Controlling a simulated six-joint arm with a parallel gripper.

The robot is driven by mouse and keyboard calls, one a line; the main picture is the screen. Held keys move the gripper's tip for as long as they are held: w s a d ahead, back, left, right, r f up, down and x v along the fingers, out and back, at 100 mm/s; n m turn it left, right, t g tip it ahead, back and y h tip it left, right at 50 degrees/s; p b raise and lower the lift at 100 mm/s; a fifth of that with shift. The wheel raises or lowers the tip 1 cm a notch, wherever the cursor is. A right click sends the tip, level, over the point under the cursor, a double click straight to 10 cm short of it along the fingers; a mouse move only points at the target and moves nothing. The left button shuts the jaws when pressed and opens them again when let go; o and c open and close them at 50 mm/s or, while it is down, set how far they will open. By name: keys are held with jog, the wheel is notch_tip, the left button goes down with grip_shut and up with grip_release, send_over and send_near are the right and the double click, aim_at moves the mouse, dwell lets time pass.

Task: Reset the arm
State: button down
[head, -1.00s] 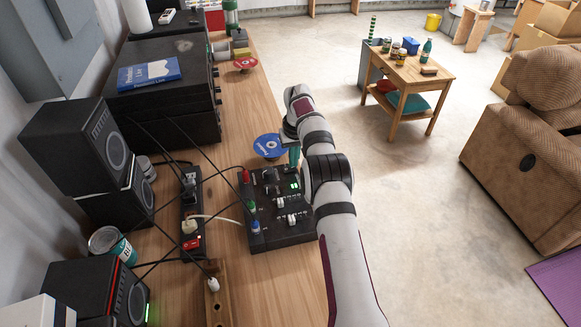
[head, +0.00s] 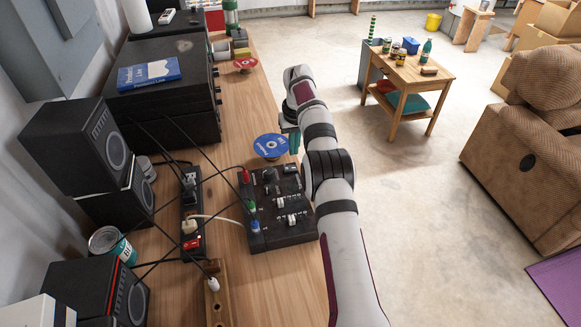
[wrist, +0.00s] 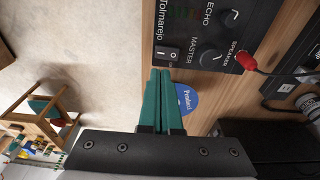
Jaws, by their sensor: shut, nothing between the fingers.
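My gripper (wrist: 160,72) is shut and empty, its two green fingers together in the wrist view. In the head view my arm reaches forward along the right edge of the bench, and only a bit of the green fingers shows, right of a blue disc (head: 270,146). The control box (head: 285,232) lies left of the arm with its knobs, sliders and coloured plugs in view.
The wooden bench (head: 185,290) holds speakers (head: 75,147), a power strip (head: 193,225) with cables, and a black amplifier (head: 165,100) on the left. Cables cross to the box. Open floor (head: 420,230) lies right of the arm, with a small table (head: 410,75) and a recliner (head: 530,150) beyond.

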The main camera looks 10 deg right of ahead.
jog(key=shift+r, duration=0.85)
